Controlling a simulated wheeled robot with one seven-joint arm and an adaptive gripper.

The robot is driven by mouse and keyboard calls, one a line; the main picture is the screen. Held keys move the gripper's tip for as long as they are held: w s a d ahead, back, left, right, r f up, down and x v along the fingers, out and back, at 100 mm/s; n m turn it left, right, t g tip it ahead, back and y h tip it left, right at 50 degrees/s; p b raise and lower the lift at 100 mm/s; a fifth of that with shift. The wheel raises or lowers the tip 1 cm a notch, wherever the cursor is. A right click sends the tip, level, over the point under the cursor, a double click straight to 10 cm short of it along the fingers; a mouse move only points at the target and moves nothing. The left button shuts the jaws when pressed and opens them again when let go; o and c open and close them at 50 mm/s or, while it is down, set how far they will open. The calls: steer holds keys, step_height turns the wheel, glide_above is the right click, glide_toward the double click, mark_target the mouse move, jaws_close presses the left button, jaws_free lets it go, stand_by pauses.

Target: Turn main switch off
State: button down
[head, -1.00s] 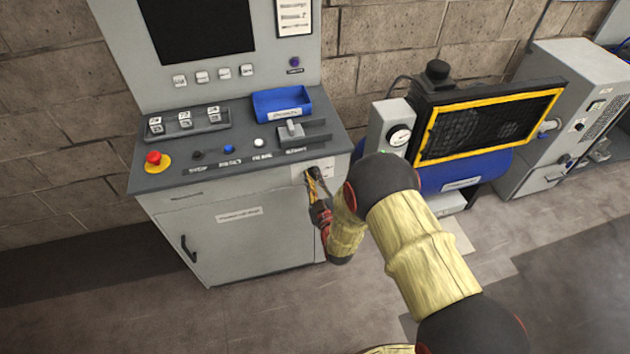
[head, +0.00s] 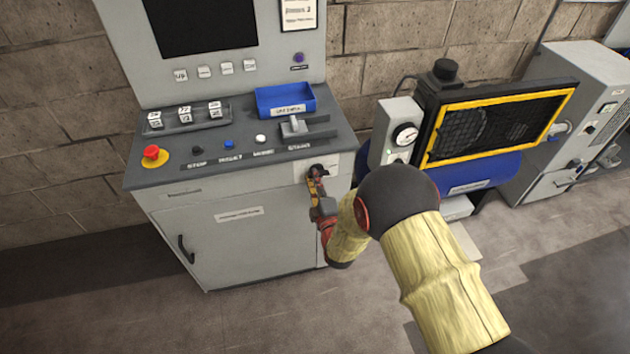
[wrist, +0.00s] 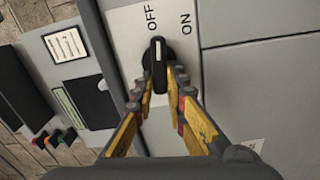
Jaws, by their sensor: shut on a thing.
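The main switch is a black rotary knob (wrist: 158,62) with a white pointer line, on a pale plate (wrist: 122,30) marked OFF and ON. In the wrist view its pointer is nearly upright, toward the OFF lettering, with ON to its right. In the head view the switch (head: 317,170) is on the upper right front of the grey control cabinet (head: 240,240), partly covered by my gripper (head: 316,182). The yellow fingers of my gripper (wrist: 160,78) are shut on the knob, one on each side of it.
The desk above the switch carries a red emergency button (head: 151,152), a blue tray (head: 286,100) and a lever (head: 294,126). A compressor-like unit with a yellow-framed mesh guard (head: 490,125) and gauge stands close to the right. Floor in front of the cabinet is clear.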

steer(key=shift+f+n+b, duration=0.2)
steer(key=shift+n+b, duration=0.1)
steer(key=shift+n, duration=0.5)
steer(key=c, duration=1.9)
jaws_free()
steer(key=shift+o, duration=0.5)
steer(key=v, duration=1.2)
